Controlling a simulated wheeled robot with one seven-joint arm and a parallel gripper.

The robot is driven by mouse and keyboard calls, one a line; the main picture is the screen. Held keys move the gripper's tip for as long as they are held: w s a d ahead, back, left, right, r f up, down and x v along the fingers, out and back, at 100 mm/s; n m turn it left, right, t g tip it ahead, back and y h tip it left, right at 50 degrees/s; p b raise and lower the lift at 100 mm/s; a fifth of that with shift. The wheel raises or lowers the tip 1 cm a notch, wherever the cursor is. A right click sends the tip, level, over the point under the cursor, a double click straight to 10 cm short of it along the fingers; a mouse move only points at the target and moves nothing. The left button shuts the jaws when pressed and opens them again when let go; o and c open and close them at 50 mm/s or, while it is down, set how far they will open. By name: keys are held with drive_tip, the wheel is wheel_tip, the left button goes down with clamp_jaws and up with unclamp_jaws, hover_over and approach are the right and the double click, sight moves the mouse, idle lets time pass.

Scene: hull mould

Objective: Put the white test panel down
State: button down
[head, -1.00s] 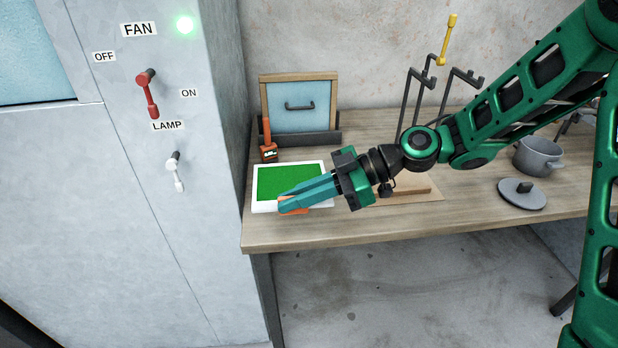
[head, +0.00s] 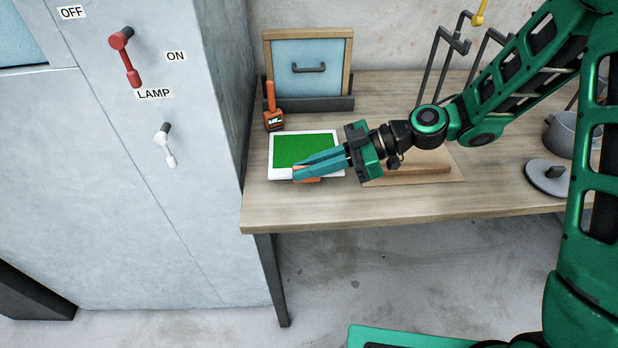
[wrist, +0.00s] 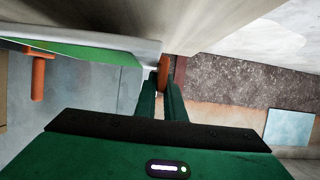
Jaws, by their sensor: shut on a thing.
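The white test panel (head: 278,174) has a white rim and a green face. It is near the left end of the wooden bench, green face up and roughly level; I cannot tell whether it touches the bench. My gripper (head: 297,175) reaches across its front right part from the right. The fingers are shut on the panel's orange grip (head: 308,180), partly hidden under them. In the wrist view the orange grip (wrist: 163,72) sits between the fingertips, with the panel's pale edge (wrist: 110,42) beside it.
An orange-handled tool (head: 272,112) stands just behind the panel. A blue framed board (head: 305,78) stands behind that. A grey cabinet (head: 215,150) with levers closes off the left. A wooden board (head: 420,166) lies to the right. Bare bench (head: 340,205) lies in front.

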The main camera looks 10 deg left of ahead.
sight(309, 181)
drive_tip(key=shift+f, duration=1.95)
drive_tip(key=shift+f, duration=0.1)
drive_tip(key=c, duration=1.8)
unclamp_jaws()
drive_tip(key=shift+c, duration=0.2)
drive_tip(key=v, duration=1.2)
